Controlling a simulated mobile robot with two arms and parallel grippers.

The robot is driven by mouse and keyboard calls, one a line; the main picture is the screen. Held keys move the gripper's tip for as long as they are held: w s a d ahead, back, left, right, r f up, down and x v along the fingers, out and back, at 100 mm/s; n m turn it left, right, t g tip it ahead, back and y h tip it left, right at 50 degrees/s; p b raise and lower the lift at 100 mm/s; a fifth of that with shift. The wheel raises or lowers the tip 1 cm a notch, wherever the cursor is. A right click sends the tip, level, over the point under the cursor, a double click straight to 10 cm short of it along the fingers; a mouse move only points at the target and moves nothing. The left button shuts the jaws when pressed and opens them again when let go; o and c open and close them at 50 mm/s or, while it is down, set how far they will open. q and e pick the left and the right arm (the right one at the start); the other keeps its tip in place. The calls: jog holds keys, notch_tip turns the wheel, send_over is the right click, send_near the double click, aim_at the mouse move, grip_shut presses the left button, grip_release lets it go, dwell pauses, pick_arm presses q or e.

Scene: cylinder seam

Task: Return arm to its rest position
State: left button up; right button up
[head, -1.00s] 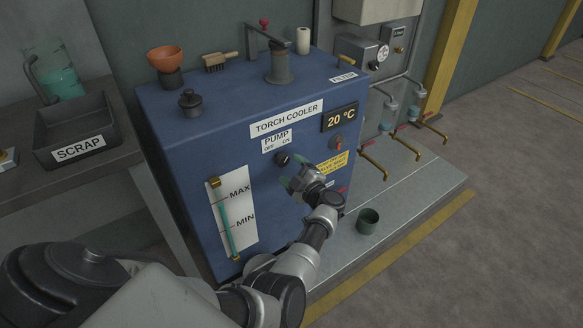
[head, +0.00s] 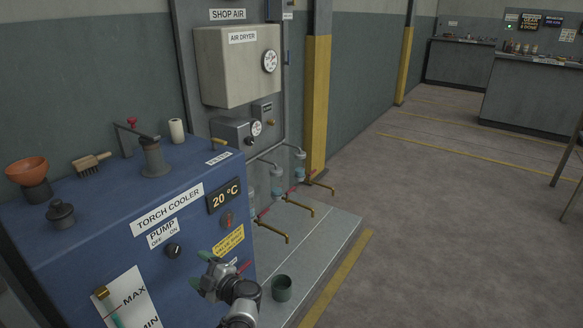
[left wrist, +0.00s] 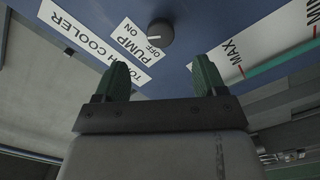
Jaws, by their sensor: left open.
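My left gripper (head: 199,270) is open and empty, with green fingertips. It is in front of the blue torch cooler (head: 90,250), below and right of the black pump knob (head: 173,250). In the left wrist view, the open fingers (left wrist: 155,80) point at the cooler's front panel. The knob (left wrist: 160,32) lies beyond the fingertips, and nothing is between the fingers. My left forearm leaves the bottom of the head view. My right gripper is not in view.
Brass taps (head: 270,232) stick out above the platform. An orange bowl (head: 27,171) and a brush (head: 91,163) are on the cooler's top. Open floor (head: 430,240) lies to the right.

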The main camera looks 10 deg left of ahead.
pick_arm(q)
jog(key=s+d+f+m+t+h, duration=0.8)
jog(key=d+m+h, duration=0.4)
jog(key=m+h, duration=0.7)
jog(key=s+d+f+m+g, duration=0.3)
jog(key=s+f+m+g, duration=0.3)
jog(key=s, duration=0.6)
jog(key=s+a+f+g+p, duration=0.1)
jog(key=s+f+g+p, duration=0.1)
jog(key=s+p, duration=0.4)
jog(key=s+a+f+m+g+y+p, duration=0.1)
jog(key=s+f+g+p, duration=0.2)
jog(key=s, duration=1.2)
jog(key=s+f+g+y+p, duration=0.1)
jog(key=s+f+g+p, duration=0.2)
jog(key=s+p, duration=0.6)
jog(key=shift+s+a+f+m, duration=0.35)
jog(key=shift+s+f, duration=0.3)
jog(key=shift+s, duration=0.5)
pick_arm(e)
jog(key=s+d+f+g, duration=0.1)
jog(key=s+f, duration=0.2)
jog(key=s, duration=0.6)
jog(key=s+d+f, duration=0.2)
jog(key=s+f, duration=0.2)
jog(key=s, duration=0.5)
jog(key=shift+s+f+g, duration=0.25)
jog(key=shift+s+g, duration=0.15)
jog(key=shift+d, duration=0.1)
